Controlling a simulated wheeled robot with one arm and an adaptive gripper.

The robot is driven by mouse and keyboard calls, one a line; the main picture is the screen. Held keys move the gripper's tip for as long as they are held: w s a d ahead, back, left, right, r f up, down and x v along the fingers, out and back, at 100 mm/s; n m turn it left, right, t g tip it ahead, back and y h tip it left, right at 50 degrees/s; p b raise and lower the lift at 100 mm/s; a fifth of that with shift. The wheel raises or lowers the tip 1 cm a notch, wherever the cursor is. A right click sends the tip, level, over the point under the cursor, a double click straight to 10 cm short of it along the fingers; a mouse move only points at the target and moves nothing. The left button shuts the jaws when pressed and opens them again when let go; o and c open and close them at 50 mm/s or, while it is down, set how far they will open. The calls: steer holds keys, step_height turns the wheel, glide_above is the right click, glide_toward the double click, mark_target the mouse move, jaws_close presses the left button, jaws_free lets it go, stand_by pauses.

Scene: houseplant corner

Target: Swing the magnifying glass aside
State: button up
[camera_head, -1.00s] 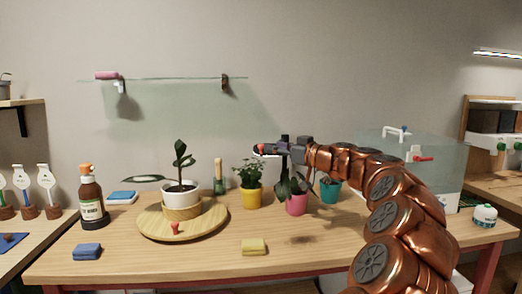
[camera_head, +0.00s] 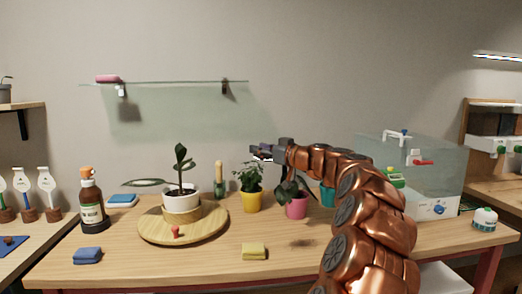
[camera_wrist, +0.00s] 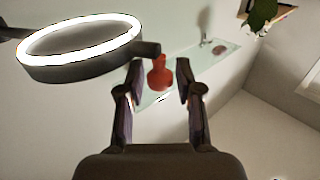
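The magnifying glass shows in the wrist view as a dark ring with a bright white lit rim (camera_wrist: 72,69), at the upper left. A short dark stub at its right end meets a red knob (camera_wrist: 160,76). My gripper (camera_wrist: 161,70) is open, with one finger on each side of the knob in the picture. Gaps show between the knob and both fingers, so I see no grip. In the head view my gripper (camera_head: 262,152) points left above the yellow pot. The magnifying glass cannot be clearly made out there.
Below stand a yellow pot (camera_head: 251,201) and a pink pot (camera_head: 296,207). A white pot (camera_head: 181,197) sits on a round wooden board (camera_head: 152,232) to the left. A glass tank (camera_head: 440,165) is at the right.

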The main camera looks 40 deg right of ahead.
jaws_close()
stand_by(0.4)
